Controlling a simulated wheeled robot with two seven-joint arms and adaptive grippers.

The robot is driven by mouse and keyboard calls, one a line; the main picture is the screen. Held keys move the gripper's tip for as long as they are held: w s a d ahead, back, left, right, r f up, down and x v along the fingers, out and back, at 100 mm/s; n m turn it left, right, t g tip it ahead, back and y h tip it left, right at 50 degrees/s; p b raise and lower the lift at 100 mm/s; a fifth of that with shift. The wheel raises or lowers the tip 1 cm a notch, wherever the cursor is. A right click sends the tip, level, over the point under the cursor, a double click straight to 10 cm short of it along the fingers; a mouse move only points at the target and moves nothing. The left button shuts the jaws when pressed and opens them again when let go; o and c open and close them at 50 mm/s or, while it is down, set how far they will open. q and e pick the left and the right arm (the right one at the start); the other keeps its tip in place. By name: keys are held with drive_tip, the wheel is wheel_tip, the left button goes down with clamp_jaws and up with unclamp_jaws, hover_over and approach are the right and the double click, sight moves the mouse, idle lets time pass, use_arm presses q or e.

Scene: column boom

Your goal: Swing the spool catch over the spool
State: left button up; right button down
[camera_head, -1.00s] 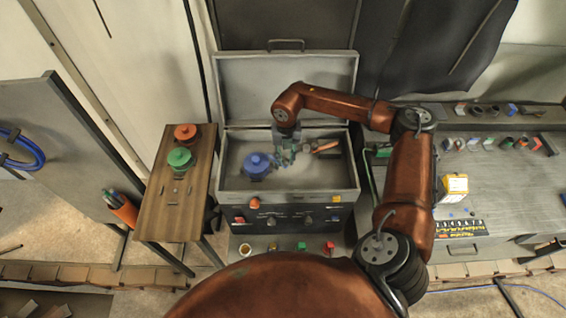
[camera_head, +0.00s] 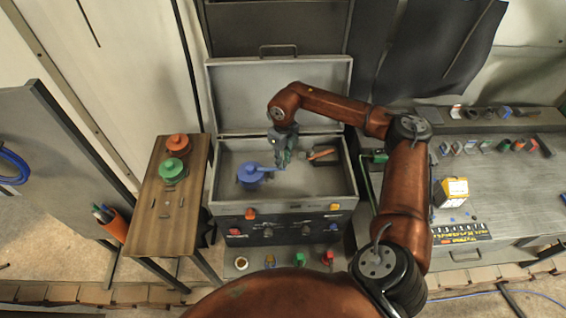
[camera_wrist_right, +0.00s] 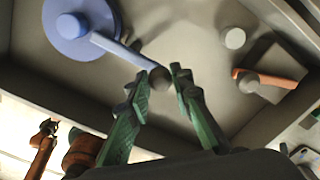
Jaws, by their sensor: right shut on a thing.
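The blue spool (camera_head: 250,175) sits in the left part of the open grey case (camera_head: 285,207). In the right wrist view the spool (camera_wrist_right: 78,52) has a raised round hub. A straight blue bar (camera_wrist_right: 118,49), seemingly the spool catch, runs from the hub to a dark round knob (camera_wrist_right: 160,78). My right gripper (camera_head: 283,162) reaches down into the case, right of the spool. Its green fingers are shut on the knob at the bar's end, also seen in the wrist view (camera_wrist_right: 161,74). Whether the bar's other end rests on the hub, I cannot tell. My left gripper is not in view.
An orange bar with a grey knob (camera_wrist_right: 272,79) lies right of my gripper in the case, near a grey peg (camera_wrist_right: 235,38). Case walls surround the workspace; the lid (camera_head: 280,95) stands open behind. A wooden side table (camera_head: 165,220) holds green and orange spools.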

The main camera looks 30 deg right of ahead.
idle(0.5)
drive_tip(key=c, duration=1.7)
unclamp_jaws()
drive_tip(key=shift+w, duration=0.1)
wheel_tip(320, 180, up, 12)
